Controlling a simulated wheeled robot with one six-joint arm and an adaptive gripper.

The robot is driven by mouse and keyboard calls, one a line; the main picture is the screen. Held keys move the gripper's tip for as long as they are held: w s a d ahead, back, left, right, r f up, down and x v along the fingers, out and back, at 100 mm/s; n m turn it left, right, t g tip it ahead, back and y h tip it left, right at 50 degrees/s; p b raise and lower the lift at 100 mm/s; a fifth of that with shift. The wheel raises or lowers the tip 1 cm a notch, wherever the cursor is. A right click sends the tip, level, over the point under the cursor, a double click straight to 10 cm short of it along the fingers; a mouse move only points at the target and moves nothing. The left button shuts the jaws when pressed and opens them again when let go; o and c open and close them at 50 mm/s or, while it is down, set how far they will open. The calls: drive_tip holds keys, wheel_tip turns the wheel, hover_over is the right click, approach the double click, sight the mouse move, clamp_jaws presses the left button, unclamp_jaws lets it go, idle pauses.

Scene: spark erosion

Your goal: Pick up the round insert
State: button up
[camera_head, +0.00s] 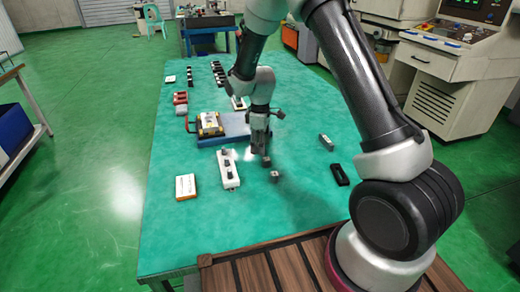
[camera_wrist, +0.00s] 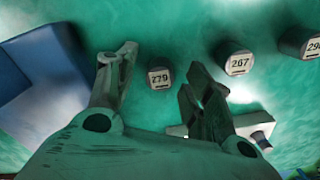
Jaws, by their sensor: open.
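Three small dark pieces with pale numbered faces show in the wrist view: one marked 779 (camera_wrist: 160,77), one marked 267 (camera_wrist: 235,60) and one at the right edge (camera_wrist: 308,43). I cannot tell for sure which is the round insert. My gripper (camera_wrist: 156,75) is open, and the piece marked 779 appears between its fingertips, with no visible contact. In the head view my gripper (camera_head: 259,150) points down over the green table, close to a small dark piece (camera_head: 266,161). Another small piece (camera_head: 275,176) lies nearer the front.
A white holder (camera_head: 228,170) with dark pieces stands left of my gripper. A blue tray (camera_head: 237,126) lies behind. A grey block (camera_head: 326,141) and a black tray (camera_head: 340,174) lie to the right. An orange-white box (camera_head: 185,187) is at left. The table's front is clear.

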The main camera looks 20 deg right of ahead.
clamp_jaws()
